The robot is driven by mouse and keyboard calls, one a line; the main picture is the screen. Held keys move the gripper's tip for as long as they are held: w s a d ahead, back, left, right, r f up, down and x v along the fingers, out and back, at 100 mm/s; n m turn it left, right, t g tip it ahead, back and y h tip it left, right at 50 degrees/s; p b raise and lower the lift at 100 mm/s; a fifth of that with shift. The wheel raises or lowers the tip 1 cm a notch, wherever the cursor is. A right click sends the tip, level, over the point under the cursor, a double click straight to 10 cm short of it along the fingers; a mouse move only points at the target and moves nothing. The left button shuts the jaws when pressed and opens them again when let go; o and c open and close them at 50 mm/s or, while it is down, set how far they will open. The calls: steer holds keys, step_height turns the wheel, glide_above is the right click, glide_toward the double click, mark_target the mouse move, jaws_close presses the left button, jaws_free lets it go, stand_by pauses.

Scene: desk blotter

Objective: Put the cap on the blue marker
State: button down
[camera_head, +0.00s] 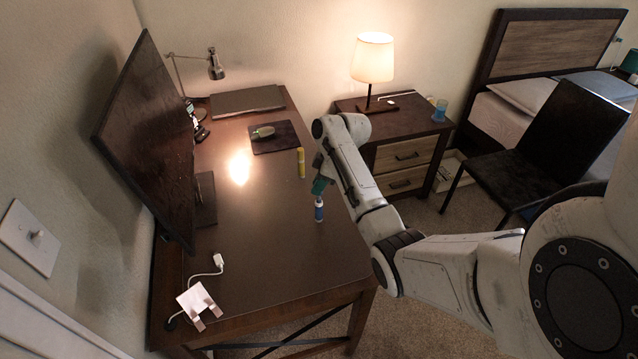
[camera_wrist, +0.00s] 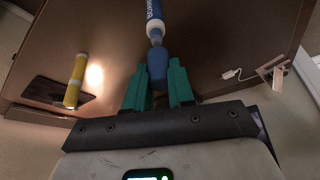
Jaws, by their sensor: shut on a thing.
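The blue marker (camera_head: 319,213) stands upright on the desk, close to its right edge. In the wrist view its white and blue barrel (camera_wrist: 153,12) shows at the top, with its narrow tip facing my gripper. My gripper (camera_head: 320,186) is directly above the marker, pointing down. Its green fingers (camera_wrist: 158,80) are shut on the blue cap (camera_wrist: 157,65), whose end is in line with the marker tip. The cap and tip look very near each other; whether they touch, I cannot tell. In the head view the cap is mostly hidden by the fingers.
A yellow cylinder (camera_head: 301,163) stands on the desk (camera_head: 265,240) behind the marker. A dark mouse pad (camera_head: 283,140) with a mouse lies farther back. A large monitor (camera_head: 150,140) stands at the left.

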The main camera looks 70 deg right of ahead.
steer(key=shift+f+b, duration=0.8)
steer(key=shift+f, duration=0.75)
stand_by(0.5)
steer(key=c, duration=0.9)
jaws_free()
steer(key=b+v, duration=0.1)
steer(key=v, duration=0.9)
steer(key=shift+s+r, duration=0.2)
steer(key=shift+r, duration=0.15)
